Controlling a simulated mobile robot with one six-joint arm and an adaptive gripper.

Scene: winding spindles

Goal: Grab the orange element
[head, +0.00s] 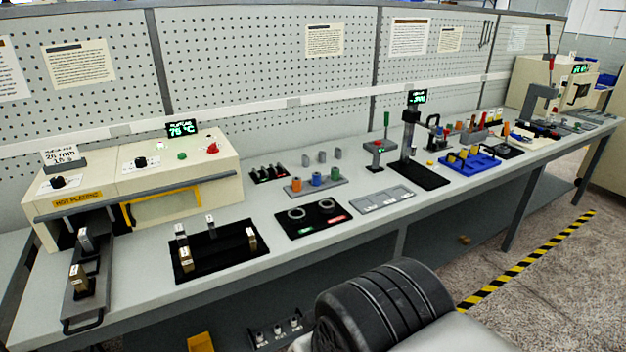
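A small orange element (297,185) stands upright on a grey holder plate (331,187) near the middle of the long workbench. A blue element (317,179) and a green element (335,174) stand in a row to its right on the same plate. Another small orange piece (459,126) shows farther right among the bench tools, too small to make out well. My gripper is not in view. A dark ribbed part of my own body fills the bottom centre, below the bench edge.
A black mat with two rings (311,219) lies in front of the holder, and a grey tray (383,201) to its right. Small grey cylinders (322,157) stand behind. A cream hot-plating machine (140,175) stands left, a lever press (379,150) right.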

